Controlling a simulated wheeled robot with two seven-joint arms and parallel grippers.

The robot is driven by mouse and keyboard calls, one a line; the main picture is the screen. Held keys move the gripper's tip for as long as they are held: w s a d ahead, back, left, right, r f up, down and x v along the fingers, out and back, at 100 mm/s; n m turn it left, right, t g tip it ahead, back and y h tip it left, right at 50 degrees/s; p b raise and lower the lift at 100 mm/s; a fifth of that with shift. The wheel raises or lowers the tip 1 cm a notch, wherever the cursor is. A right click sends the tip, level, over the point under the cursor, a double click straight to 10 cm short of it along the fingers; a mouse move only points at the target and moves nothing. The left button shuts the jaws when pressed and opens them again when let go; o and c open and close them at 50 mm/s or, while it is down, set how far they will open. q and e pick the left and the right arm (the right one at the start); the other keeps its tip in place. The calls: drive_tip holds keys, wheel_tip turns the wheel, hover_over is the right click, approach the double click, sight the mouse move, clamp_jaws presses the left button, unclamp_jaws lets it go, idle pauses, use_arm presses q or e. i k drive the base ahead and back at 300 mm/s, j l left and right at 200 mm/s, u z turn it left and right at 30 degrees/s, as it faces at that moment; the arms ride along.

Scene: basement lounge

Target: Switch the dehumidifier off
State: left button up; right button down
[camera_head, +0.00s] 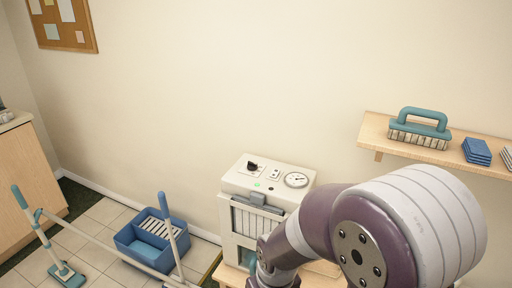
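The dehumidifier (240,222) is a white box with a grey handle and a vented front, standing against the wall at the lower middle. Its top panel carries a dark switch or knob (252,166), a small plate with dark marks (274,174), a round dial gauge (296,180) and a small green light (257,185). I cannot tell the switch's position. My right arm comes in from the lower right and hides the dehumidifier's lower right side. Its gripper is not visible. My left gripper is not in view.
A wooden wall shelf (374,131) at the right holds a teal-handled brush (420,128) and blue pads (477,151). A blue mop bucket (128,240) and a teal-handled mop (38,228) stand on the tiles at the left. A wooden cabinet (30,178) is at the far left.

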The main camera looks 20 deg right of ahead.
sight(275, 172)
drive_tip(key=i+l, duration=0.25)
drive_tip(key=l, duration=0.15)
drive_tip(key=i+l, duration=0.25)
drive_tip(key=i+l+u, duration=0.1)
drive_tip(key=i+l, duration=0.15)
drive_tip(key=l, duration=0.25)
drive_tip(key=i+l, duration=0.2)
drive_tip(key=l, duration=0.2)
drive_tip(key=i+l, duration=0.25)
drive_tip(key=l, duration=0.15)
